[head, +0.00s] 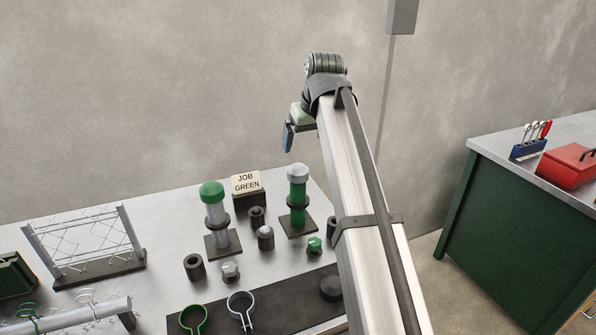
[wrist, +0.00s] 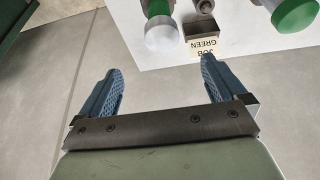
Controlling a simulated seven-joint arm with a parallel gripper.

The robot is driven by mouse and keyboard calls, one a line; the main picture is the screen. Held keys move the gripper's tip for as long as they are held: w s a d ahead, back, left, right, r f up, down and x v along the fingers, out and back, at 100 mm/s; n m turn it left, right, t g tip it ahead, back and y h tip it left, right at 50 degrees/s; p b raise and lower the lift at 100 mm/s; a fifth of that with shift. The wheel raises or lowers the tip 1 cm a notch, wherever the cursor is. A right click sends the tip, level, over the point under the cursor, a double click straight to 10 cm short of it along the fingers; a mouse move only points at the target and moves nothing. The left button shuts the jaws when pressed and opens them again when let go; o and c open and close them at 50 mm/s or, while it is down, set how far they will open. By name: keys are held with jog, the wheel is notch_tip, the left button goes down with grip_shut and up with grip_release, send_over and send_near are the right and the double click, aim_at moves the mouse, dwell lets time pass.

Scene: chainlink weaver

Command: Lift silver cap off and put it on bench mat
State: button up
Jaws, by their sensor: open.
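The silver cap (head: 298,172) sits on top of the green post (head: 298,193), which stands upright on a dark square base. In the wrist view the silver cap (wrist: 164,36) shows beyond my fingertips, with a clear gap between. My gripper (head: 288,140) is up in the air above the far side of the bench. In the wrist view my gripper (wrist: 162,68) has its two blue fingers wide apart with nothing between them. The dark bench mat (head: 265,312) lies at the bench's front; my arm hides its right end.
A silver post with a green cap (head: 212,189) stands left of the green post. A "JOB GREEN" sign (head: 246,183) is between them. Several dark sleeves and small nuts stand in front. Two ring clamps (head: 240,304) and a dark puck (head: 331,288) are on the mat.

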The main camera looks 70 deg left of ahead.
aim_at(299, 166)
jog(key=x, duration=1.1)
jog(key=shift+s+a+f, duration=0.1)
jog(key=shift+s+f, duration=0.1)
jog(key=shift+f, duration=0.1)
jog(key=shift+c, duration=0.4)
jog(key=c, duration=1.1)
